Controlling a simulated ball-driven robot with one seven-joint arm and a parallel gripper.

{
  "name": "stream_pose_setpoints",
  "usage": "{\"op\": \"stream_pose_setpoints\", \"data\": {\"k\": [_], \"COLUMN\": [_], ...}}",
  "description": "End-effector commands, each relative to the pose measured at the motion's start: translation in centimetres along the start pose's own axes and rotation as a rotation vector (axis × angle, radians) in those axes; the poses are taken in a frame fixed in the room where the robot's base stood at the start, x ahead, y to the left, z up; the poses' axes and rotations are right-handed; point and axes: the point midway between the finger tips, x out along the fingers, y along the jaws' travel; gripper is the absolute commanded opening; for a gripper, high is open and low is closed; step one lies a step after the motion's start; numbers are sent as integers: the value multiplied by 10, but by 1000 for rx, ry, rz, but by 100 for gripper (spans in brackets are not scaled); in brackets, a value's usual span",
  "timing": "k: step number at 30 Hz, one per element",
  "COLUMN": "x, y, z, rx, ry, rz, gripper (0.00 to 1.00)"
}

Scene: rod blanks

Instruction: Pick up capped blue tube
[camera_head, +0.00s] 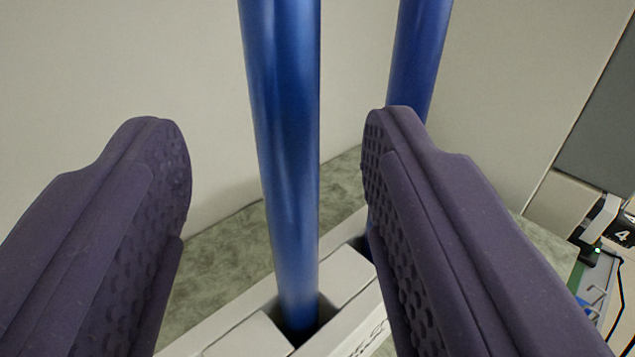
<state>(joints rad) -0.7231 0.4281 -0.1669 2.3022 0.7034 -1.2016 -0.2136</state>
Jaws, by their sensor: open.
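Two shiny blue tubes stand upright in a white slotted rack (347,275). The nearer blue tube (284,150) rises from a slot in the rack and runs out of the top of the view. The second blue tube (418,60) stands behind and to the right, its lower part mostly hidden by my right finger. The upper ends of both tubes are out of view, so I cannot tell which is capped. My gripper (277,165) is open, with its purple textured fingers on either side of the nearer tube and apart from it.
The rack stands on a mottled green-grey surface (215,250) with a pale wall (120,60) behind. At the far right are a dark grey panel (600,130), a black sign marked 4 (622,232), a small white device and a dark cable.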

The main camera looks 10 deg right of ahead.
Motion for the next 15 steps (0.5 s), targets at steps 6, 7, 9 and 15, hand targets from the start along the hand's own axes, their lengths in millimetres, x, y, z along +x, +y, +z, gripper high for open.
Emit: {"op": "stream_pose_setpoints", "data": {"k": [6, 7, 9, 15], "x": [37, 41, 49, 54], "y": [5, 4, 4, 4], "z": [6, 5, 4, 2], "rx": [1, 2, 1, 1], "ry": [2, 2, 2, 0], "rz": [2, 2, 1, -1], "gripper": [53, 53, 53, 53]}}
